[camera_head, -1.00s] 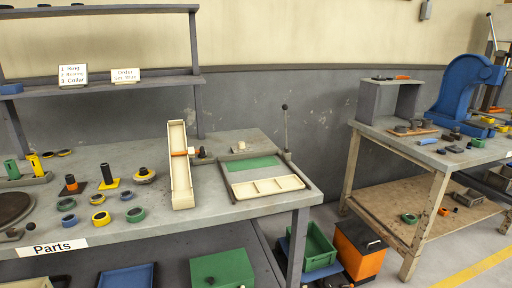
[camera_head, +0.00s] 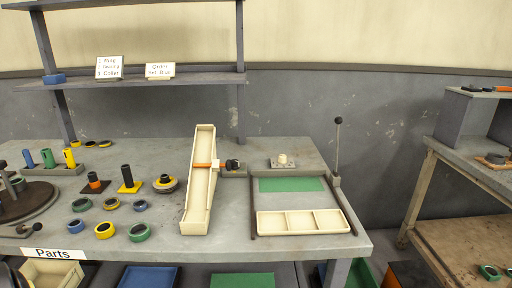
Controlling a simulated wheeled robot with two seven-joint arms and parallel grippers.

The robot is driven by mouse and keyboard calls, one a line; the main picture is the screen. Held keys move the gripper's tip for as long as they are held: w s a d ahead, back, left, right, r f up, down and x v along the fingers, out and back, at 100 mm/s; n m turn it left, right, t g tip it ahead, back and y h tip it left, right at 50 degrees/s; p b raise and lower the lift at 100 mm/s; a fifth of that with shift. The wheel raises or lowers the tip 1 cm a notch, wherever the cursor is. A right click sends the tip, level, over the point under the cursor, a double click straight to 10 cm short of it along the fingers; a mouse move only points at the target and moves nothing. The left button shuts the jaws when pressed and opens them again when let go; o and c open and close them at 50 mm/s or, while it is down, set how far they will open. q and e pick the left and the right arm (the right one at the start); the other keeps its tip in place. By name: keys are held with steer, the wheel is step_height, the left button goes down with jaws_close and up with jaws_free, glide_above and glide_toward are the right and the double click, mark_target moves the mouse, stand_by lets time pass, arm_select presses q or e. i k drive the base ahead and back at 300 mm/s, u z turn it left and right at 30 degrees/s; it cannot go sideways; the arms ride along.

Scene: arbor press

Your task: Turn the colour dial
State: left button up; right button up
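A small cream knob (camera_head: 282,159) stands on a square plate at the back of the workbench, above a green panel (camera_head: 291,185). It looks like a dial, but I cannot read any colour marks or its setting. A card (camera_head: 160,71) on the shelf appears to read "Order Set Blue". Neither of my grippers is in view.
A tilted cream chute (camera_head: 197,205) with an orange rod and black knob stands left of the dial. An upright lever (camera_head: 337,150) stands to its right. A three-part cream tray (camera_head: 302,222) lies in front. Several rings and posts cover the bench (camera_head: 165,250) at left.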

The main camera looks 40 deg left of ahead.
mark_target(235, 165)
steer(key=i, duration=0.95)
steer(key=u, duration=2.4)
